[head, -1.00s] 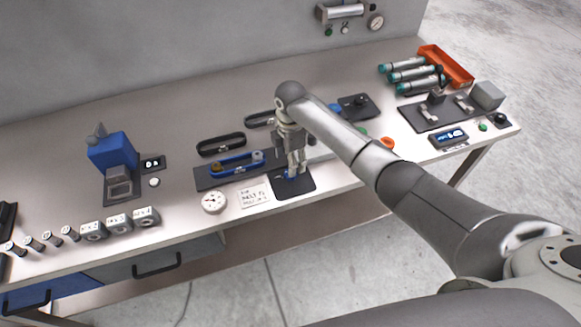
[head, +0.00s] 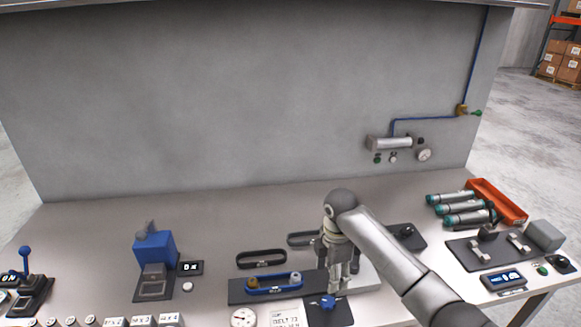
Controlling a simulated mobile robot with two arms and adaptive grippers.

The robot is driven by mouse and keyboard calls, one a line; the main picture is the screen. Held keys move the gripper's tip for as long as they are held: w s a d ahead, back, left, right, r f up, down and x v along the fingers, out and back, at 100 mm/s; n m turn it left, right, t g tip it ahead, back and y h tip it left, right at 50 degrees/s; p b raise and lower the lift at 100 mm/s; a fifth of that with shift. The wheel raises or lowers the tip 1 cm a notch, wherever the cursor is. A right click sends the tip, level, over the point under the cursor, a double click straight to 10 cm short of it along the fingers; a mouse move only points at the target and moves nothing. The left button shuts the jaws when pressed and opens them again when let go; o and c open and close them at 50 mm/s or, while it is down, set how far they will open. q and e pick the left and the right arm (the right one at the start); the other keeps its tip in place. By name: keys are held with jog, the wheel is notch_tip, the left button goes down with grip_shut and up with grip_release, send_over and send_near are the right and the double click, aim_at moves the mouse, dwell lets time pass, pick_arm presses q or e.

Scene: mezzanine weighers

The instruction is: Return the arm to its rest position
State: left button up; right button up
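My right arm comes in from the lower right. Its gripper (head: 343,284) points down over the front middle of the bench, close to a dark mat (head: 338,314) with a small blue part (head: 327,301) on it. The fingers are small and seen from above and behind; I see nothing held between them, but their opening is unclear. Whether the gripper touches the mat cannot be told. My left gripper is not in view.
On the bench (head: 215,220) stand a blue press-like device (head: 155,250), a blue belt loop on a dark plate (head: 273,284), a round dial (head: 243,318), teal-tipped cylinders (head: 463,208), an orange tray (head: 497,203) and a dark fixture (head: 490,250). A grey panel (head: 220,110) closes the back.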

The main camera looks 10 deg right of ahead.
jog(key=s+a+f+m+t+y, duration=0.1)
jog(key=s+a+f+m, duration=0.25)
jog(key=s, duration=0.45)
jog(key=s+a+f+m+y, duration=0.1)
jog(key=s+a+f+m, duration=0.15)
jog(key=s+f, duration=0.4)
jog(key=s+d+r+m+t+h, duration=0.1)
jog(key=s+d+r+m, duration=0.1)
jog(key=s+d+m, duration=0.3)
jog(key=s+d+r+m+t, duration=0.1)
jog(key=s+r+m, duration=0.15)
jog(key=s, duration=0.45)
jog(key=s+d+r+m+t+h, duration=0.1)
jog(key=s+d+m, duration=0.3)
jog(key=s+m, duration=0.15)
jog(key=s+f+n+g+b, duration=0.1)
jog(key=s+f+b, duration=0.15)
jog(key=f, duration=1.45)
jog(key=s+f+g+b, duration=0.1)
jog(key=f+b, duration=0.2)
jog(key=f, duration=1.4)
jog(key=s+d+f+b, duration=0.1)
jog(key=s+f+b, duration=0.1)
jog(key=s+f, duration=0.5)
jog(key=s+d+f+g+b, duration=0.1)
jog(key=s+f+b, duration=0.1)
jog(key=s+f, duration=0.6)
notch_tip(320, 180, down, 3)
jog(key=shift+s+d+f, duration=0.1)
jog(key=shift+s+d, duration=0.15)
